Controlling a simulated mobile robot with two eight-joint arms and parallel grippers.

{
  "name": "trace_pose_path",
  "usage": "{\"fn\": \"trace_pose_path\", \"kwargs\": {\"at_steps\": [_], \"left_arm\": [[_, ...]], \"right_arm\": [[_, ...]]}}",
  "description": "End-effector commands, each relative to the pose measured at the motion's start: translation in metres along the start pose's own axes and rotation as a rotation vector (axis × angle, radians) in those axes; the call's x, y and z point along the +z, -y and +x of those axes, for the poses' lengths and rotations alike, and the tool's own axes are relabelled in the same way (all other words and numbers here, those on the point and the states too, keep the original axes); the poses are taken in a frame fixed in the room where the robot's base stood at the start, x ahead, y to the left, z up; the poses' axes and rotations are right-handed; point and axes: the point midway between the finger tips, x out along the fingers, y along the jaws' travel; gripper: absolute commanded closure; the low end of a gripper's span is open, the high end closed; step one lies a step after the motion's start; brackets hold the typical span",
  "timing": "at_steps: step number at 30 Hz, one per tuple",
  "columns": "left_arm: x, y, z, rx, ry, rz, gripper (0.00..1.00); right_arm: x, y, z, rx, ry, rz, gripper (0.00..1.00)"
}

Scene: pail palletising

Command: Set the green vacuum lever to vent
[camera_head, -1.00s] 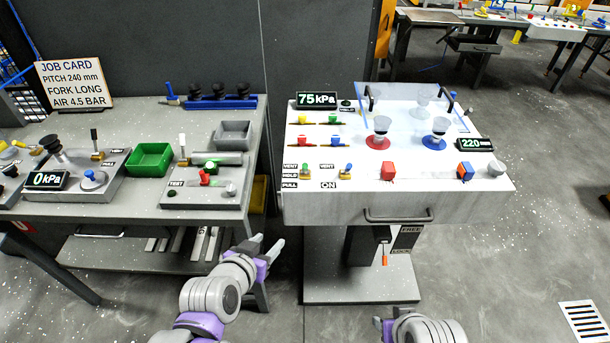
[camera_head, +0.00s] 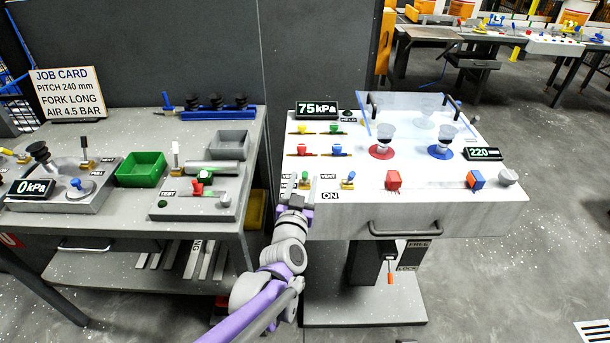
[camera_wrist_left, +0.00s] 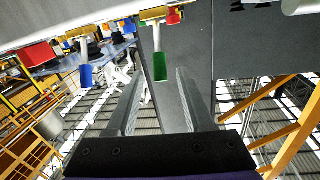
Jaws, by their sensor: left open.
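The green vacuum lever (camera_head: 305,179) stands on a brass base at the left front of the white console (camera_head: 440,212), beside the VENT, HOLD and PULL labels, which are partly covered. My left gripper (camera_head: 296,192) is at this lever, over the console's left front edge. In the left wrist view, the lever's green handle (camera_wrist_left: 160,67) lies between the tips of the open fingers (camera_wrist_left: 160,78), with a gap on both sides. The fingers do not hold it. The exact label the lever points to is hard to read. My right gripper is out of view.
A blue lever (camera_head: 348,179) stands close to the right, above the ON label. The console display (camera_head: 317,110) reads 75 kPa. A drawer handle (camera_head: 405,228) juts from the console's front. The grey workbench (camera_head: 120,218) is on the left, with a narrow gap between.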

Motion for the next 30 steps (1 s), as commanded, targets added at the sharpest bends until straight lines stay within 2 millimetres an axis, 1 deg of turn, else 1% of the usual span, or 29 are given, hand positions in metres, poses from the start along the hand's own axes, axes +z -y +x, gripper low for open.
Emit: {"fn": "trace_pose_path", "kwargs": {"at_steps": [1,3,6,10,17,18,20,21,25,26,30], "left_arm": [[0.000,0.000,0.008,0.000,0.000,0.001,0.48],[0.000,0.000,0.017,0.000,0.001,0.000,0.48],[0.000,0.001,0.025,0.000,0.001,0.000,0.48],[0.000,0.001,0.030,0.000,0.001,0.001,0.48],[0.000,0.000,0.030,0.000,0.001,0.000,0.48],[0.000,0.000,0.030,0.000,0.001,0.000,0.55],[0.000,0.000,0.030,0.000,0.001,0.000,0.66],[0.000,0.000,0.030,0.000,0.001,0.000,0.73],[0.000,0.000,0.030,0.000,0.001,0.000,0.97],[0.000,0.000,0.030,0.000,0.001,0.000,1.00],[0.000,0.000,0.030,0.000,0.001,0.000,1.00]], "right_arm": [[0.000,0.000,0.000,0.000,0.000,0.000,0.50],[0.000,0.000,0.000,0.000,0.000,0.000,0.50],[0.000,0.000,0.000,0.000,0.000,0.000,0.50],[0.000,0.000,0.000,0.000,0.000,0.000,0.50],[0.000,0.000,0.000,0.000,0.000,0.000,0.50],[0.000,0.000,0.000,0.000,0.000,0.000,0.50],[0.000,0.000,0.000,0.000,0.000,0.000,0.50],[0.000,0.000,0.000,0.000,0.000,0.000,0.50],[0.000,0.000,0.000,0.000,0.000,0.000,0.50],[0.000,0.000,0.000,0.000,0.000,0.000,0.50],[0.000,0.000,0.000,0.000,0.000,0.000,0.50]]}}
